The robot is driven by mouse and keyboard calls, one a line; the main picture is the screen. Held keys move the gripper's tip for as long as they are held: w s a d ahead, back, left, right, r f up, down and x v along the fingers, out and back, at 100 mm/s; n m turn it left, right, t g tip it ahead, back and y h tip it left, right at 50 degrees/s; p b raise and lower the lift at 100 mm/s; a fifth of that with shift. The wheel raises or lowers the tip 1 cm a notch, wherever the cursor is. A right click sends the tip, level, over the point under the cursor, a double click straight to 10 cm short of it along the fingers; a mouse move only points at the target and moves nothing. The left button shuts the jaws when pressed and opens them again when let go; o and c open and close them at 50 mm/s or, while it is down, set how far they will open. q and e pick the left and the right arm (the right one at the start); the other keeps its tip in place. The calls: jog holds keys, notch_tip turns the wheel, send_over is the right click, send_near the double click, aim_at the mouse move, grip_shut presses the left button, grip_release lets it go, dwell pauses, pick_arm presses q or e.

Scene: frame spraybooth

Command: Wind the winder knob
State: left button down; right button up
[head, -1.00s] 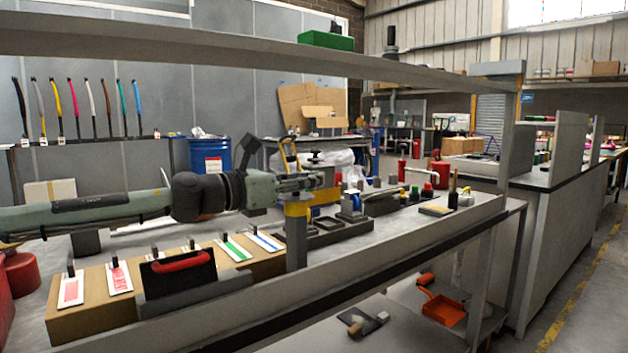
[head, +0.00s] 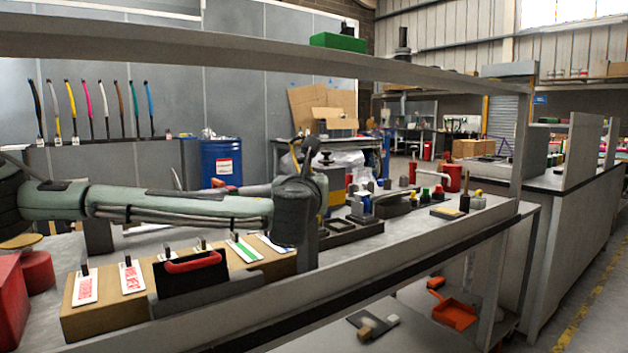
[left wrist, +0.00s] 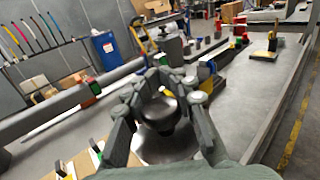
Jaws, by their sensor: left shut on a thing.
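My right gripper is in neither view.
A cardboard box with label cards (head: 85,286) and a black, red-handled case (head: 190,281) stand before the arm. Black trays (head: 350,231) and small bottles lie right. A long shelf beam (head: 250,50) runs above; a blue drum (head: 221,160) stands behind.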

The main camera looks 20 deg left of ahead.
pick_arm(q)
jog(key=shift+s+a+r+n+g+y, duration=0.1)
jog(key=shift+s+a+n+g+y, duration=0.4)
jog(key=shift+n+g+y, duration=1.95)
jog(key=shift+s+a+r+n+g+y, duration=0.1)
jog(key=shift+s+a+n+g+y, duration=0.45)
jog(key=shift+n+g+y, duration=1.85)
jog(key=shift+s+a+n+g+y, duration=0.5)
jog(key=shift+n+g+y, duration=1.7)
jog(key=shift+g, duration=0.45)
jog(key=c, duration=1.3)
grip_release()
jog(key=shift+f, duration=0.1)
notch_tip(320, 180, up, 10)
